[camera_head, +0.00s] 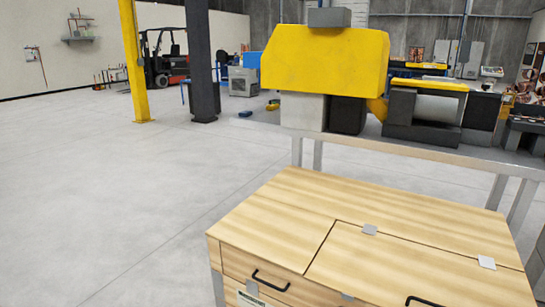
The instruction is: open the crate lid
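A light wooden crate (285,198) fills the lower right of the head view. Its lid (400,264) is a panel in the front right part of the top and lies flat and shut. Two small metal hinges, one to the left (370,230) and one to the right (487,263), sit along the lid's back edge. A black handle (271,281) is on the crate's front face at left. Another black handle (424,301) shows at the bottom edge, partly cut off. A small metal piece (347,296) sits at the lid's front edge. Neither of my grippers is in view.
A grey metal frame rail (420,156) runs behind the crate. A large yellow and grey machine (324,60) stands beyond it. A yellow post (132,60), a dark column (199,60) and a forklift (168,68) are farther back. The floor at left is clear.

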